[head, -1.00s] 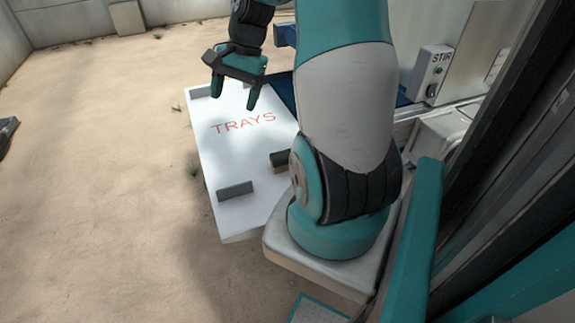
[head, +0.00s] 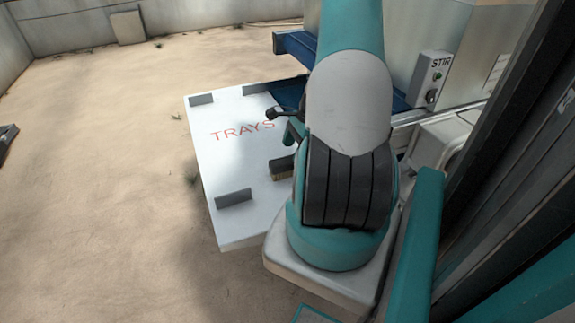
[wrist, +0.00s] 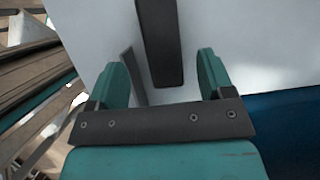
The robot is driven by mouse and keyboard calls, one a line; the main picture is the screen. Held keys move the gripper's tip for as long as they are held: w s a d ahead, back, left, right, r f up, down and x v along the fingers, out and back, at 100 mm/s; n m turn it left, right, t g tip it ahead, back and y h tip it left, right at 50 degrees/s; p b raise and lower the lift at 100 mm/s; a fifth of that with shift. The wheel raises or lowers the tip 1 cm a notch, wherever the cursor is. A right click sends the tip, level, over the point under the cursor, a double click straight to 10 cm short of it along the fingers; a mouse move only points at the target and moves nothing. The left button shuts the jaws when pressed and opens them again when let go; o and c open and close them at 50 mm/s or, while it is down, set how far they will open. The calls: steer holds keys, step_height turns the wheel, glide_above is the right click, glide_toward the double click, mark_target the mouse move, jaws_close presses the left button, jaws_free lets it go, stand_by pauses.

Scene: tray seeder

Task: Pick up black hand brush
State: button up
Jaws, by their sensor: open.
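The black hand brush (head: 283,167) lies on the white board marked TRAYS, partly hidden behind my arm in the head view. A tan strip shows along its lower edge. In the wrist view a long dark bar, which looks like the brush (wrist: 160,40), runs from the top edge down between my fingers. My gripper (wrist: 161,66) is open, with one teal finger on each side of the bar's near end and gaps on both sides. In the head view my gripper (head: 290,132) is mostly hidden by my arm, above the board near the brush.
The white board (head: 225,165) carries several upright grey blocks, one at its front (head: 234,198). A blue surface (head: 288,92) adjoins its far right side. A control box marked STIR (head: 430,80) stands on the right. Open sandy ground (head: 100,170) lies to the left.

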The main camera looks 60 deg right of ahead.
mark_target(288, 159)
steer(key=p+x, duration=0.1)
steer(key=x, duration=0.4)
steer(key=shift+w+a+f, duration=0.1)
steer(key=shift+w+f, duration=0.1)
steer(key=shift+w, duration=0.05)
steer(key=shift+w+a+f, duration=0.1)
steer(key=shift+f, duration=0.35)
steer(key=shift+f, duration=0.25)
steer(key=c, duration=1.1)
steer(key=shift+o, duration=0.2)
step_height(288, 159, up, 21)
steer(key=shift+f+b, duration=0.2)
steer(key=shift+b, duration=0.2)
